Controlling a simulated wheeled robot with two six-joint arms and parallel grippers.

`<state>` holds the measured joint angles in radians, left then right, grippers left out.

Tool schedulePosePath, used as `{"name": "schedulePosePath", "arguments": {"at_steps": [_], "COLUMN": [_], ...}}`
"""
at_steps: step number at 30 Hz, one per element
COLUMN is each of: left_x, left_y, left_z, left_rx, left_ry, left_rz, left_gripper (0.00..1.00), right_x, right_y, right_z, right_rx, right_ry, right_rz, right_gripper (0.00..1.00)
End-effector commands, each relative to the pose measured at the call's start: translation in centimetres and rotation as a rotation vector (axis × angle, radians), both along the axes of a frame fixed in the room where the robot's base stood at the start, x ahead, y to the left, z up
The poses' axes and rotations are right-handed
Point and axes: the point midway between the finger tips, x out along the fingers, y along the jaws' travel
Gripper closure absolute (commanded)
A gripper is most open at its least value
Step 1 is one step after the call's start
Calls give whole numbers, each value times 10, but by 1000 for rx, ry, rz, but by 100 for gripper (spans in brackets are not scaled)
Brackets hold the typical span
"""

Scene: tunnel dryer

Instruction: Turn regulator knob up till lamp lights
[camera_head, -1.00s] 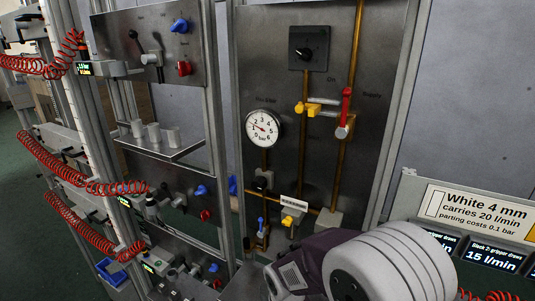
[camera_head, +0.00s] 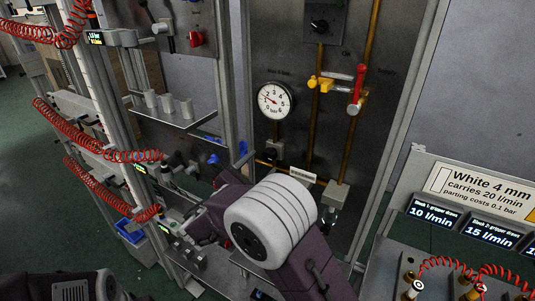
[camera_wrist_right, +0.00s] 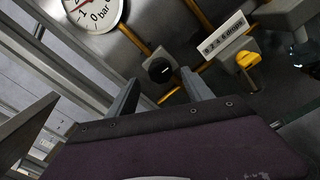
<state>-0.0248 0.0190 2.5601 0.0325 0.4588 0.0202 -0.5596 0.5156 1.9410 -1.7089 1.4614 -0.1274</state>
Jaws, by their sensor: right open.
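The black regulator knob (camera_wrist_right: 159,70) sits on the brass pipe below the round white pressure gauge (camera_head: 274,101). In the head view the knob (camera_head: 274,148) shows just above my right arm. In the right wrist view my right gripper (camera_wrist_right: 160,80) is open, its two grey fingers pointing toward the knob, one on either side of it in the picture. I cannot tell whether they touch it. The gauge (camera_wrist_right: 95,10) is partly cut off there; its red needle points near 1. I cannot make out a lit lamp. My left gripper is out of view.
A yellow fitting (camera_wrist_right: 248,60) and a white label (camera_wrist_right: 222,35) lie right of the knob. Above are a red-handled valve (camera_head: 359,78) and a black switch box (camera_head: 322,20). Metal cups (camera_head: 168,104) stand on a shelf at left. Red coiled hoses (camera_head: 75,130) hang further left.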

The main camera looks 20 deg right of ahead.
Motion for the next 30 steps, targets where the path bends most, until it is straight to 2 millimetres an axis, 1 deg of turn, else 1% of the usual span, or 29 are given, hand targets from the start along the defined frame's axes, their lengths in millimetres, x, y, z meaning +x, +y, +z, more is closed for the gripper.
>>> {"name": "schedulePosePath", "arguments": {"at_steps": [1,6,10,17,20,21,23,24,26,27,29,30], "left_x": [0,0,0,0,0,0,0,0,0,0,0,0], "left_y": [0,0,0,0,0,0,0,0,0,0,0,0], "left_z": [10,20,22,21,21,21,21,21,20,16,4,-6], "left_rx": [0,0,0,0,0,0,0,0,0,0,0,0], "left_ry": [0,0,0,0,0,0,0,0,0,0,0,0], "left_rz": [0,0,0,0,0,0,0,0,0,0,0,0], "left_gripper": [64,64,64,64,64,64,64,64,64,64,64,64], "right_x": [7,26,32,33,33,33,33,33,33,33,33,33], "right_y": [-10,-30,-37,-37,-37,-37,-37,-37,-37,-37,-37,-37], "right_z": [5,3,1,0,0,0,0,0,-1,-3,-7,-9], "right_rx": [-1,1,1,2,2,2,2,2,3,9,29,47], "right_ry": [1,1,1,0,1,1,1,1,-1,-8,-32,-55], "right_rz": [-6,-3,-2,0,-1,-1,-1,-1,0,0,-1,-1], "right_gripper": [41,41,41,41,66,77,94,100,100,100,100,100]}}
